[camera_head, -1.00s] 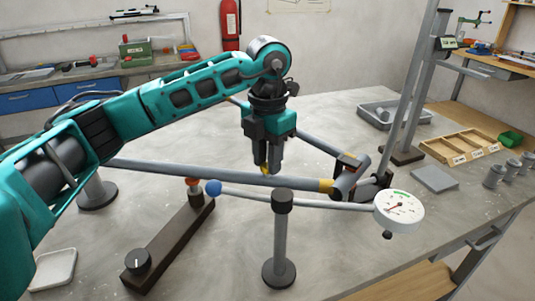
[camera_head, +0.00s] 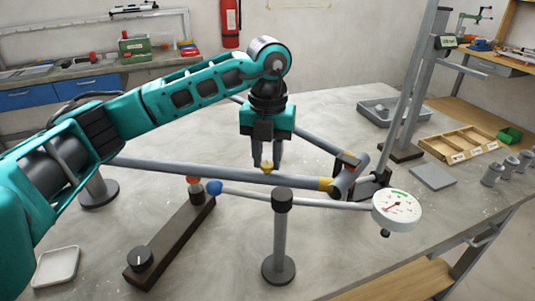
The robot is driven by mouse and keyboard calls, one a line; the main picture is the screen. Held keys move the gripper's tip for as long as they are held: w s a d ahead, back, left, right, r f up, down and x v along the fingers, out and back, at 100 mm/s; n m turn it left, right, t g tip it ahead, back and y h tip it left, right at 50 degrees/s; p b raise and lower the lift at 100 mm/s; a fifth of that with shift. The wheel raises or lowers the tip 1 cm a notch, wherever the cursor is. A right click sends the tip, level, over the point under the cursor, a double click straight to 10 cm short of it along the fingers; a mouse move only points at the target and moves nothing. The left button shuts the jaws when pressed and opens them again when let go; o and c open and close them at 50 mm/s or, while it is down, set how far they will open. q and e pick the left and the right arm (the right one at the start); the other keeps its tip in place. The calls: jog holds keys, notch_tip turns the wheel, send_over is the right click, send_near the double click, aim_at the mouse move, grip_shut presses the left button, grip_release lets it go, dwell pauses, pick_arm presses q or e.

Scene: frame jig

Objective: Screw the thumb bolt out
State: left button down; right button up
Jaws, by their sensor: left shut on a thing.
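My left gripper (camera_head: 267,162) points straight down over the long grey frame tube (camera_head: 160,170). Its two fingers are shut on a small yellow thumb bolt (camera_head: 267,168), whose head shows between and just below the fingertips, at the top of the tube. The bolt's shank and thread are hidden. My right gripper is not in view.
A post (camera_head: 280,235) stands in front of the tube. A white dial gauge (camera_head: 397,210) sits at the right end of a thin rod with a blue ball (camera_head: 214,187). A dark bar with a knob (camera_head: 139,257) lies front left. An upright column (camera_head: 412,80) rises at right.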

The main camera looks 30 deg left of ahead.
aim_at(268, 164)
pick_arm(q)
jog(key=shift+s+f, duration=0.1)
jog(key=shift+f, duration=0.05)
jog(key=c, duration=0.8)
grip_release()
jog(key=shift+r, duration=0.2)
notch_tip(268, 164, up, 13)
jog(key=p, duration=0.1)
jog(key=shift+f, duration=0.15)
